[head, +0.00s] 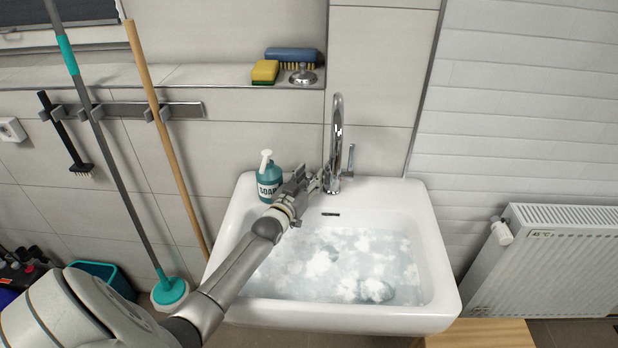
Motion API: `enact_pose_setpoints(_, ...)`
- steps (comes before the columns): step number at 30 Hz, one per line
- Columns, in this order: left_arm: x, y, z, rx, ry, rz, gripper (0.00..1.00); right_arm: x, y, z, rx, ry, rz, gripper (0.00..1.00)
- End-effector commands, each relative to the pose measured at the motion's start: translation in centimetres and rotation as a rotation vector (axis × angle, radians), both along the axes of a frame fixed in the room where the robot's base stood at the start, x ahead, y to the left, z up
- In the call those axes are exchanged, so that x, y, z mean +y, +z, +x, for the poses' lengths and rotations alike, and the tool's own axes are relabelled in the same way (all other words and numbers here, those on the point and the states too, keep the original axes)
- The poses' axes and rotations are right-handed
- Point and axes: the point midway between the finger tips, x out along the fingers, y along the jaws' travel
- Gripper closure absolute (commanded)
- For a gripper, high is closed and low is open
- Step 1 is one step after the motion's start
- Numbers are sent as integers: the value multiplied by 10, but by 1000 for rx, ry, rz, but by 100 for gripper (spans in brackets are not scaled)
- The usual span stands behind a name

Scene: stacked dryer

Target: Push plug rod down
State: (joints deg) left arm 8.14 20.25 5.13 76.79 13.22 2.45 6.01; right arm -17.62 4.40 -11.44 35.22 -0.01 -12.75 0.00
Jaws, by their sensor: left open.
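The white sink (437,262) is filled with foamy water (335,262). A chrome faucet (337,135) with a side lever stands upright on the sink's back ledge. My left gripper (318,183) is open at the back rim, just left of the faucet base. Its fingers point toward the faucet. I cannot make out the plug rod; the gripper and faucet cover the area around the faucet base. Whether the fingers touch anything there is too small to tell. My right gripper is not in view.
A teal soap bottle (269,183) stands on the ledge just left of my gripper. A sponge (265,71), brush (292,55) and metal plug-like piece (302,75) lie on the wall shelf. A radiator (550,262) is at right. Long-handled tools lean at left.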

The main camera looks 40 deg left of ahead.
Motion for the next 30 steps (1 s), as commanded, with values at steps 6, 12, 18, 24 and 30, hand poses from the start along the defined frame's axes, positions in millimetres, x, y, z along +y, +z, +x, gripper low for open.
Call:
enact_pose_setpoints(6, -1, 0, -8, 0, 0, 0, 59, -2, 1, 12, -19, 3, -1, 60)
enact_pose_setpoints(12, -7, -1, -39, 1, -1, 0, 59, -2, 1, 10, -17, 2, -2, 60)
enact_pose_setpoints(18, -13, -1, -78, 2, -1, 0, 59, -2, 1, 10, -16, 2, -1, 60)
enact_pose_setpoints(24, -17, -1, -107, 1, -1, 0, 59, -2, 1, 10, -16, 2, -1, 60)
enact_pose_setpoints(30, -19, 0, -118, 0, 0, 0, 59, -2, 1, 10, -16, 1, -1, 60)
